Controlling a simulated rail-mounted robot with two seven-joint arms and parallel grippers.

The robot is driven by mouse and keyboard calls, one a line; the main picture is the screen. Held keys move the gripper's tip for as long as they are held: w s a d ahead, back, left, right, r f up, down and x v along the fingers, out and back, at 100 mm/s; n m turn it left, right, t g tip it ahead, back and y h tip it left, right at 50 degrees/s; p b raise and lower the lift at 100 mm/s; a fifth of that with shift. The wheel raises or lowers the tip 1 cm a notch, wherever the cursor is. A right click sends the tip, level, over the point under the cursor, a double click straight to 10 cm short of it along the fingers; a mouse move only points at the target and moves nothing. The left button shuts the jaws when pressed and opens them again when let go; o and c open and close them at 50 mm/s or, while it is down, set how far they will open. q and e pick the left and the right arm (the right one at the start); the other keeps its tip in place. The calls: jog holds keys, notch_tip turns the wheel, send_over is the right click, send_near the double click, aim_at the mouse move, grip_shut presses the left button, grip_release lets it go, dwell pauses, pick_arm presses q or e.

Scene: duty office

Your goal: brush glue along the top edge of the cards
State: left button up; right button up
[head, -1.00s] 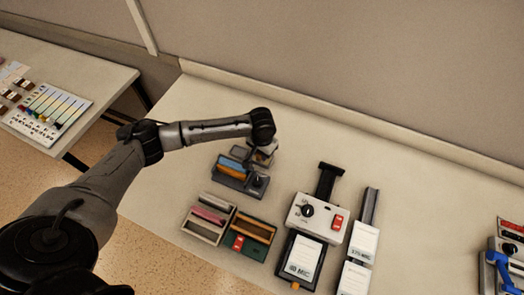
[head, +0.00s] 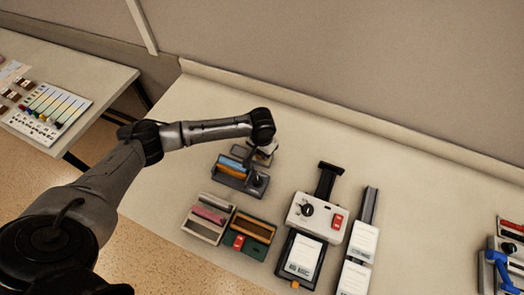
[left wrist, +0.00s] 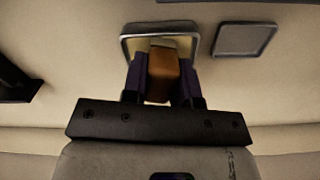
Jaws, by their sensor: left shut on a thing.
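My left gripper (head: 258,150) points down at the back of the table, behind the grey holder. In the left wrist view its dark fingers (left wrist: 162,82) are shut on an orange-brown block-like handle (left wrist: 161,76), seemingly the brush. The handle's far end has a pale tip and overlaps a square grey-rimmed dish (left wrist: 187,30) with a pale inside, perhaps the glue. I cannot tell if the tip touches it. A grey holder (head: 228,183) with a dark knob holds blue and orange pieces, perhaps the cards; they stand just in front of the gripper. My right gripper is out of view.
A flat grey square (left wrist: 245,40) lies beside the dish. Nearer are a pale tray (head: 190,228) with a pink piece and a green tray (head: 258,250). A white device (head: 318,212) with a dial and red switch stands to the right.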

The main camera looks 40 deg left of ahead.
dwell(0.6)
pick_arm(q)
jog(key=shift+f+p, duration=0.1)
jog(key=shift+p, duration=0.25)
dwell(0.3)
jog(key=shift+a+f, duration=0.1)
dwell(0.8)
jog(key=shift+s+r+p, duration=0.1)
jog(key=shift+r+p, duration=0.6)
jog(key=shift+p, duration=0.3)
notch_tip(320, 180, up, 6)
jog(key=p, duration=0.7)
dwell(0.4)
